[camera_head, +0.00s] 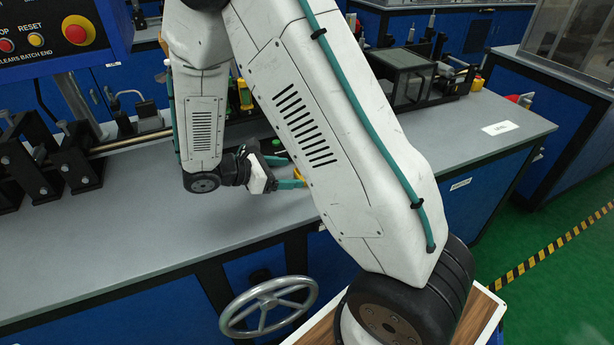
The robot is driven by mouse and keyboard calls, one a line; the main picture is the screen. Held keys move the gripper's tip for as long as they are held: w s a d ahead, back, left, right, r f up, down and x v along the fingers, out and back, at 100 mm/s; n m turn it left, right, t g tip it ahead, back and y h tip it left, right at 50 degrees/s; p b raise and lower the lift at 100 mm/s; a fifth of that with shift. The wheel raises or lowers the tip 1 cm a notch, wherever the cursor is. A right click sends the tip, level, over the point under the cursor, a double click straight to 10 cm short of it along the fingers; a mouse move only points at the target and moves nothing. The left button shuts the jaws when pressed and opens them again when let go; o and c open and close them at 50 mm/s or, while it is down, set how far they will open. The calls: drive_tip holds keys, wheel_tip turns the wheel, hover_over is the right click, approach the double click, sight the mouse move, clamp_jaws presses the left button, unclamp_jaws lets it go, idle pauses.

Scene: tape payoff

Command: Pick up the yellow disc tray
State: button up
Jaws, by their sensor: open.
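My gripper (293,172) is low over the grey bench top, its two teal fingers spread apart and pointing right. A small yellow object (298,173), which looks like part of the yellow disc tray, shows at the fingertips, between or just beyond them. My white upper arm link hides the rest of it, so its full shape and any contact with the fingers cannot be told. The fingers are not closed on it.
The grey bench (130,220) has clear room at left. A handwheel (268,306) sticks out from its blue front. A black rod fixture (55,160) stands at left, and a dark clear-sided box (402,80) stands behind. A yellow-green item (245,95) is partly hidden behind my arm.

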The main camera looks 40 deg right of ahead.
drive_tip(key=x, duration=0.6)
drive_tip(key=shift+d, duration=0.35)
drive_tip(key=c, duration=1)
